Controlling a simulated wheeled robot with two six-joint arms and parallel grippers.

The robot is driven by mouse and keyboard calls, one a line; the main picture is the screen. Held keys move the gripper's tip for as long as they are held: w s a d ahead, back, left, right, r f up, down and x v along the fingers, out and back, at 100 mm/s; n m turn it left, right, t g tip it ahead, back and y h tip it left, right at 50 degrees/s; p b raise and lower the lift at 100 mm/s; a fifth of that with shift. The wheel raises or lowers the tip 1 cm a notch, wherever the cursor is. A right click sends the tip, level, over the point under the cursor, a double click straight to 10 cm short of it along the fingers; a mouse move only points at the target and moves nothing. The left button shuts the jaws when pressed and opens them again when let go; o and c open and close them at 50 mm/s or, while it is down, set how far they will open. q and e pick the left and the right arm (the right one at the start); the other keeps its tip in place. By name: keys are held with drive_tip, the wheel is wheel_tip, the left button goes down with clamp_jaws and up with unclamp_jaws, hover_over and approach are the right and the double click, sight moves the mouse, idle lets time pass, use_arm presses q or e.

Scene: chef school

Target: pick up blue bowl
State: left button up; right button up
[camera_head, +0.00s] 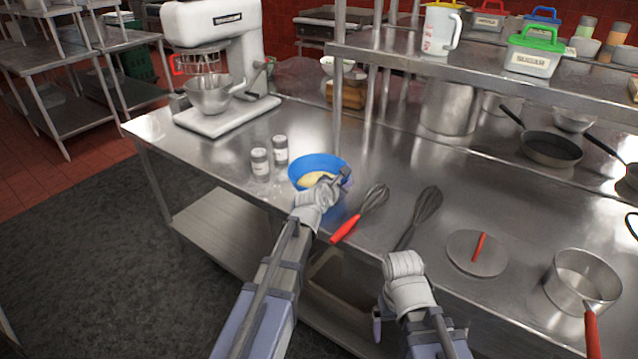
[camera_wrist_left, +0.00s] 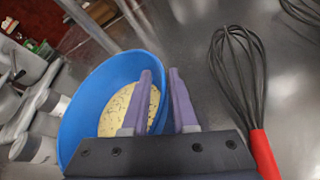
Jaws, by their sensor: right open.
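The blue bowl (camera_head: 318,162) stands near the front edge of the steel counter, with a pale speckled mixture inside. It also fills the left of the left wrist view (camera_wrist_left: 85,100). My left gripper (camera_head: 338,180) is at the bowl's near right rim. In the left wrist view its two purple fingers (camera_wrist_left: 162,85) are close together, one inside the bowl and one outside, with the rim between them. My right gripper (camera_head: 400,288) is open and empty by the counter's front edge, right of the left arm; its fingers are mostly hidden.
A red-handled whisk (camera_head: 372,200) lies just right of the bowl, with a dark whisk (camera_head: 427,207) beyond it. Two shakers (camera_head: 260,162) stand left of the bowl. A stand mixer (camera_head: 215,70) is at the back left. A lid (camera_head: 477,254) and saucepan (camera_head: 583,278) are at right.

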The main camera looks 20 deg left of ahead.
use_arm(q)
clamp_jaws()
idle(1.1)
